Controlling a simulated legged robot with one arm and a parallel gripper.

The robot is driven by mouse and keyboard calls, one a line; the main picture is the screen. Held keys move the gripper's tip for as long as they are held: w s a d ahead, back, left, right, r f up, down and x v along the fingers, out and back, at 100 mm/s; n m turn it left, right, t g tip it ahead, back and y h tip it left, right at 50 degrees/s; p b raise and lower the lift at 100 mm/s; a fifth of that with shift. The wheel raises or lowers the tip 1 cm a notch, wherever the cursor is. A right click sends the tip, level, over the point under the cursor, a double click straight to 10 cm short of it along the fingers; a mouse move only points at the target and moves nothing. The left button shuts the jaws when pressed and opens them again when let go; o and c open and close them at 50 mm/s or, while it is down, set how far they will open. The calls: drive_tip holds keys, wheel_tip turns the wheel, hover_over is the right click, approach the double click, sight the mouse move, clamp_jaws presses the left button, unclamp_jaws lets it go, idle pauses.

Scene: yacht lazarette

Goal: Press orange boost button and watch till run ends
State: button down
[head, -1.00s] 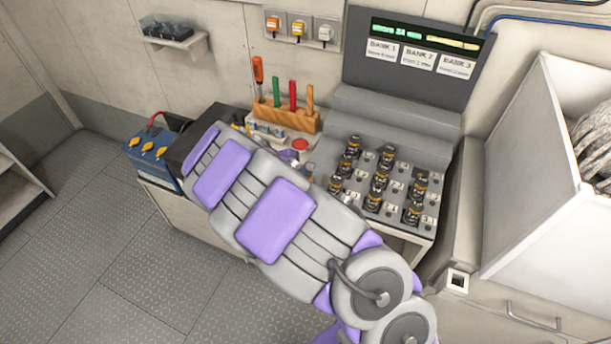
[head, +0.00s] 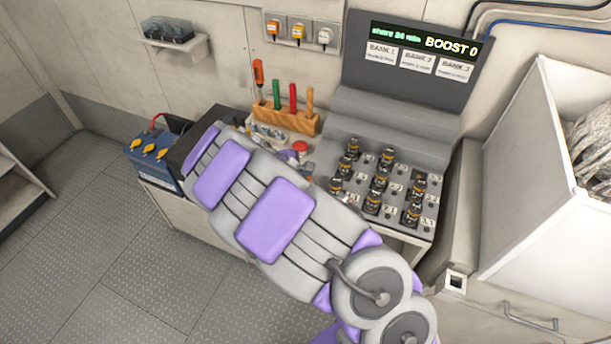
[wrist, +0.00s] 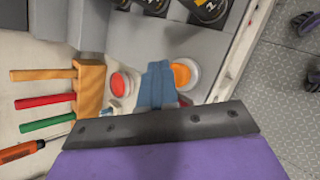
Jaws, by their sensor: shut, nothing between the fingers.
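The orange button (wrist: 182,75), in a pale round ring, shows in the wrist view right beside my gripper (wrist: 160,70). My gripper's blue-grey fingers are shut and empty, and their tips overlap the button's left edge in the picture; I cannot tell whether they touch it. The dark display (head: 427,40) at the back of the console reads what looks like "share 24 min" in green and "BOOST 0" in pale letters.
A red button (wrist: 121,84) sits left of my fingers in the wrist view. A wooden rack (head: 287,117) holds upright coloured tools. Several black-and-orange cells (head: 380,178) stand on the console. A blue battery box (head: 150,162) is at left.

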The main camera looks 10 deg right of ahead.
drive_tip(key=shift+r, duration=0.2)
wheel_tip(320, 180, up, 5)
drive_tip(key=p, duration=0.4)
idle(0.3)
idle(0.7)
drive_tip(key=shift+d, duration=0.15)
drive_tip(key=s+d+r+m+g+y, duration=0.1)
drive_tip(key=s+d+r+m+g, duration=0.1)
drive_tip(key=s+d+r+m, duration=0.45)
drive_tip(key=s+d+r+m+g, duration=0.25)
drive_tip(key=s+r, duration=0.35)
drive_tip(key=s, duration=0.3)
drive_tip(key=s+a+r+m+g+y, duration=0.1)
drive_tip(key=s+a+m+y, duration=0.2)
drive_tip(key=s, duration=1)
drive_tip(key=s+a+r+m+g+y, duration=0.1)
drive_tip(key=s+a+m+y, duration=0.2)
drive_tip(key=s, duration=1)
drive_tip(key=a+y, duration=0.1)
drive_tip(key=a, duration=0.1)
drive_tip(key=shift+a+r, duration=0.3)
drive_tip(key=shift+r, duration=0.05)
